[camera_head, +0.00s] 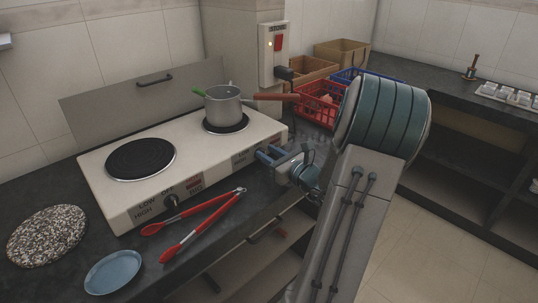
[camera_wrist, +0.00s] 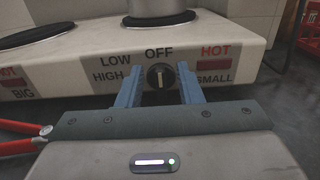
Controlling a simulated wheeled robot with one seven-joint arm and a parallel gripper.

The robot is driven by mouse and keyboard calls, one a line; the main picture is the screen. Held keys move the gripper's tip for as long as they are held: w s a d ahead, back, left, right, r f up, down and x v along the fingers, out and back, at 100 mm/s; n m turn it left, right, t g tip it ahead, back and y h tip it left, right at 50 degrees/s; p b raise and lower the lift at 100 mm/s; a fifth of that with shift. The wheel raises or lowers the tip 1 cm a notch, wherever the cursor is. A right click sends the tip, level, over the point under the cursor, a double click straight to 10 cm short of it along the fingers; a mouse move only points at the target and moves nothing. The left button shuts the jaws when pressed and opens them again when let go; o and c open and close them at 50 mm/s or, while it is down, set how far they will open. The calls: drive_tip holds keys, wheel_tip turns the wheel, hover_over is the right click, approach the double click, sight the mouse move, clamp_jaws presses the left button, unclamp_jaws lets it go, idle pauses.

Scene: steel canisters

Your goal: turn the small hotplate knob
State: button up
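The small hotplate knob (camera_wrist: 160,77) is a round black dial with a pale upright mark, on the front panel between LOW/HIGH and HOT/SMALL, below OFF. My gripper (camera_wrist: 159,68) is open, with its two blue fingers to the left and right of the knob and gaps showing on both sides. Whether the fingertips reach past the knob's face cannot be told. In the head view my gripper (camera_head: 272,156) is at the right end of the white hotplate (camera_head: 185,143) and hides the small knob. The big knob (camera_head: 171,201) is at the left.
A pot (camera_head: 223,106) stands on the small burner, its handle pointing right. Red tongs (camera_head: 205,222) lie before the hotplate, left of my gripper. A blue dish (camera_head: 113,272) and a speckled round board (camera_head: 47,235) are at left. A red basket (camera_head: 318,103) stands behind.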

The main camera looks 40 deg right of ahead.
drive_tip(key=shift+w, duration=0.15)
clamp_jaws()
